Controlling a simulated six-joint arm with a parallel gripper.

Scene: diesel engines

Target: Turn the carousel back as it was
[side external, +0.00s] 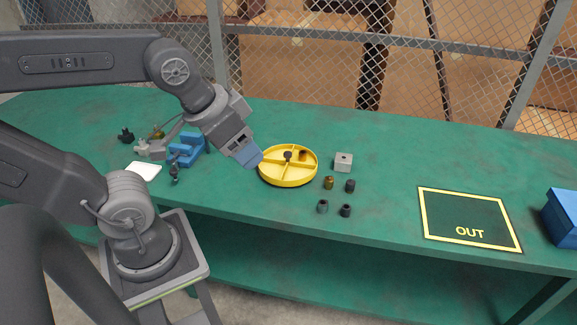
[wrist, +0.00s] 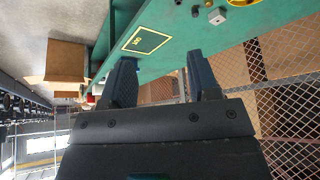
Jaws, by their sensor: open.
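The carousel (side external: 288,180) is a round yellow tray with dividers, lying on the green bench in the side view. A dark knob (side external: 287,155) stands at its middle, and a small brown part (side external: 303,154) lies in a back compartment. In the wrist view, only a bit of the yellow rim (wrist: 245,2) shows at the top edge. My gripper (side external: 254,162) is just left of the carousel and looks to be above the bench; I cannot tell if it touches the rim. In the wrist view, my gripper (wrist: 160,80) has its two fingers apart with nothing between them.
A grey block (side external: 343,162) and several small parts, one brass (side external: 328,182), stand right of the carousel. A blue vise (side external: 186,150) and white pad (side external: 144,171) are at left. The yellow-framed OUT area (side external: 465,205) is empty. Mesh fence (side external: 300,60) runs behind the bench.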

